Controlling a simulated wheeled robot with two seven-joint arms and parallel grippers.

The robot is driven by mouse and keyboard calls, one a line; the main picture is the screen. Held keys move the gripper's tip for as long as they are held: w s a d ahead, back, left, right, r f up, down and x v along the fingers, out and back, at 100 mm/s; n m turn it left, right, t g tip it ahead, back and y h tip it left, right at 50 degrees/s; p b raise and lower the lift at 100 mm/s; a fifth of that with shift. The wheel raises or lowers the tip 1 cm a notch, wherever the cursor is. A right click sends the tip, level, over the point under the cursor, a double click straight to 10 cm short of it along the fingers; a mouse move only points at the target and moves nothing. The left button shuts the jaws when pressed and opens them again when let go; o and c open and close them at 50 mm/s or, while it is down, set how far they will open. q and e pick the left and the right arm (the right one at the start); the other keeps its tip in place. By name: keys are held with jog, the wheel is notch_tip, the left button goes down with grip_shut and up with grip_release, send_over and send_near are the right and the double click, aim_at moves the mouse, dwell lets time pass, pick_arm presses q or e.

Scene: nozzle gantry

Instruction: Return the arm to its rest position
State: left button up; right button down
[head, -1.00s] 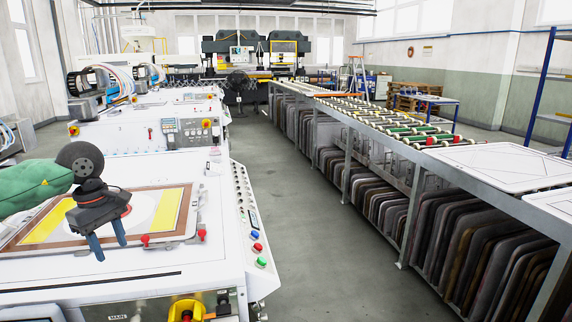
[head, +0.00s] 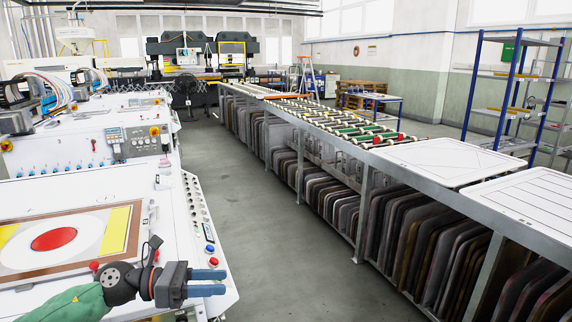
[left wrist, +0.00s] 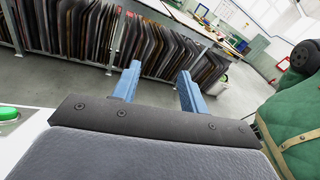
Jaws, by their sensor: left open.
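My left gripper (head: 208,282) comes in from the lower left in the head view, over the front right corner of the white machine. Its blue fingers point to the right, towards the aisle. In the left wrist view the two blue fingers (left wrist: 158,86) stand apart with nothing between them. My green left arm (head: 68,304) shows at the bottom edge. My right gripper is in neither view.
The white machine (head: 30,200) carries a framed plate with a red disc (head: 54,239) and yellow strips. Coloured buttons (head: 210,248) line its edge. A long conveyor table (head: 430,162) with stacked panels below stands to the right. The aisle floor (head: 270,230) between is clear.

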pick_arm(q)
notch_tip(320, 180, down, 12)
jog(key=a+n+t+y+p, duration=0.15)
jog(key=n+t+y, duration=0.55)
jog(key=n, duration=1.1)
jog(key=a+n+t+y+p, duration=0.1)
jog(key=n+t+y+p, duration=0.4)
jog(key=n, duration=1.3)
jog(key=s+f+n+g+y, duration=0.4)
jog(key=s+f+n+g, duration=0.25)
jog(key=s+f, duration=0.5)
jog(key=s+d+f+n+g, duration=0.2)
jog(key=s+f+g, duration=0.1)
jog(key=s, duration=0.5)
jog(key=s+d+f+n+g+h+p, duration=0.1)
jog(key=s+d+f+n+g, duration=0.1)
jog(key=s, duration=0.6)
jog(key=shift+f+g, duration=0.65)
jog(key=shift+f, duration=0.25)
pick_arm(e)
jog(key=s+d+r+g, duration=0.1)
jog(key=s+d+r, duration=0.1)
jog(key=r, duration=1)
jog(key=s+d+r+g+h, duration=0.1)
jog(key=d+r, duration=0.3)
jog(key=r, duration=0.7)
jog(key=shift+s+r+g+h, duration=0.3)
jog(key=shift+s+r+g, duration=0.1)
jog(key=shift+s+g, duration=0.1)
